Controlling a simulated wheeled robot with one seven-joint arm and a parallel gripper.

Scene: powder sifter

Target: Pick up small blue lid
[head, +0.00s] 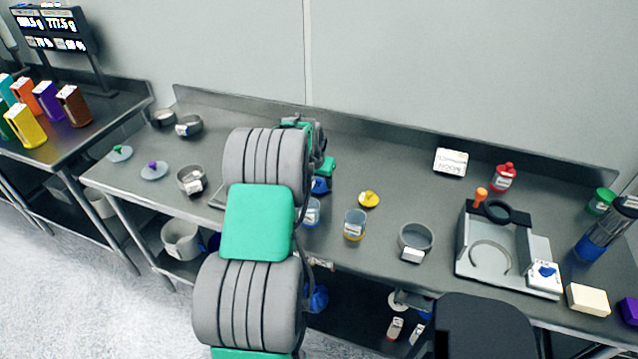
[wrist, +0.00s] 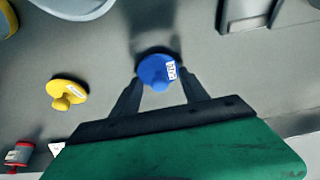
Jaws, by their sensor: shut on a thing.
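The small blue lid (wrist: 157,72) is a round blue disc with a knob and a small white label. In the wrist view it sits between the two fingertips of my gripper (wrist: 158,88), which is shut on it. In the head view the blue lid (head: 320,186) shows just right of my arm, near the table's middle. My arm hides most of my gripper there. I cannot tell whether the lid still touches the table.
A yellow lid (head: 369,199) lies to the right. Clear cups with blue (head: 311,212) and yellow (head: 355,224) contents stand in front. A grey sifter ring (head: 416,238) and a grey stand (head: 490,250) are further right. The back middle of the table is free.

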